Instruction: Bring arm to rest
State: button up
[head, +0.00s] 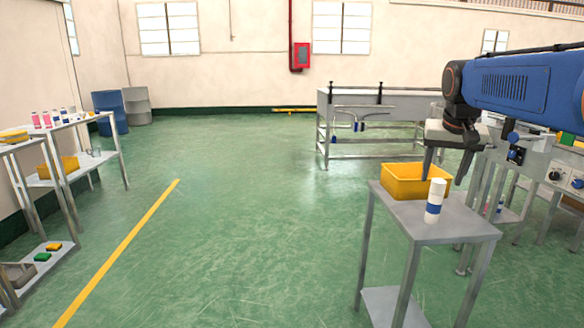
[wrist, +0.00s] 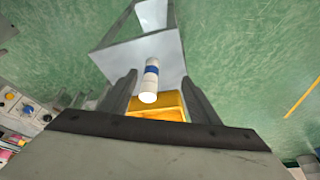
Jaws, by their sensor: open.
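My arm (head: 520,82) is blue and reaches in from the right in the head view. My gripper (head: 444,176) points down above a small grey table (head: 440,231). Its two fingers are apart with nothing held between them; they also show in the wrist view (wrist: 160,92). A white can with a blue band (head: 434,202) stands upright on the table below the gripper. In the wrist view the can (wrist: 151,78) appears between the fingers, apart from both.
A yellow bin (head: 402,181) sits on the same table behind the can. A machine with knobs (head: 560,172) stands at the right. A grey bench (head: 345,110) is behind. Shelves (head: 98,158) with bottles stand at the left. The green floor between is clear.

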jog(key=s+a+f+n, duration=0.1)
jog(key=s+a+f, duration=0.3)
jog(key=s+f, duration=0.3)
jog(key=s+a+f+n+y, duration=0.1)
jog(key=s+a+f+n, duration=0.1)
jog(key=s+f, duration=0.5)
jog(key=s+a+f+n, duration=0.1)
jog(key=s+a+f, duration=0.4)
jog(key=s, duration=1)
notch_tip(320, 180, down, 2)
jog(key=shift+a+f+n+t+y, duration=0.2)
jog(key=shift+a+n+t+y, duration=0.1)
jog(key=shift+a+y, duration=0.1)
